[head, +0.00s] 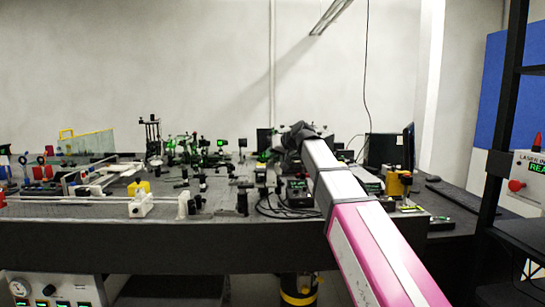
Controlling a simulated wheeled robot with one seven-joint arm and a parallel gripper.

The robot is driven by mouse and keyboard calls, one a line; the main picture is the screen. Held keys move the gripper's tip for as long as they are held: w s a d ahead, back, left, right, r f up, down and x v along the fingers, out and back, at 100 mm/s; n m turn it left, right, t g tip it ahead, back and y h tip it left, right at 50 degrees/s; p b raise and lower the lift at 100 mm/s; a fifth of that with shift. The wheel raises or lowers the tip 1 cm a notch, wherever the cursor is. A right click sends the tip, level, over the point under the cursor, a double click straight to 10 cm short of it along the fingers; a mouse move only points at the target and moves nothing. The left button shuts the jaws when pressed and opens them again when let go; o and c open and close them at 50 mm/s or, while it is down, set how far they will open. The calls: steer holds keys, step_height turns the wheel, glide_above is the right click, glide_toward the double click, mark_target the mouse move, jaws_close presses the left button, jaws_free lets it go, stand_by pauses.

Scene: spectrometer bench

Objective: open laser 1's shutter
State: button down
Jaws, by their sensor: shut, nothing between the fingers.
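My arm reaches from the lower right over the dark optical bench (180,233). It ends in a dark wrist above the middle of the bench. My gripper's fingers cannot be made out; the arm and the clutter hide them. No label shows which unit is laser 1, and no shutter can be made out at this size. A white block with a yellow top (140,203) stands near the bench's front edge, left of the arm. A dark box with a small green display (297,190) stands beside the arm, with black cables.
Several dark optic mounts crowd the bench's left and middle. A yellow-framed clear panel (87,143) stands at the back left. A monitor (384,150) is behind the arm. A black rack post (503,130) and a white panel with a red knob (528,178) are at the right.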

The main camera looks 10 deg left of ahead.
steer(key=s+a+r+v, duration=0.1)
steer(key=v, duration=1)
steer(key=shift+a, duration=0.25)
steer(key=shift+s, duration=0.1)
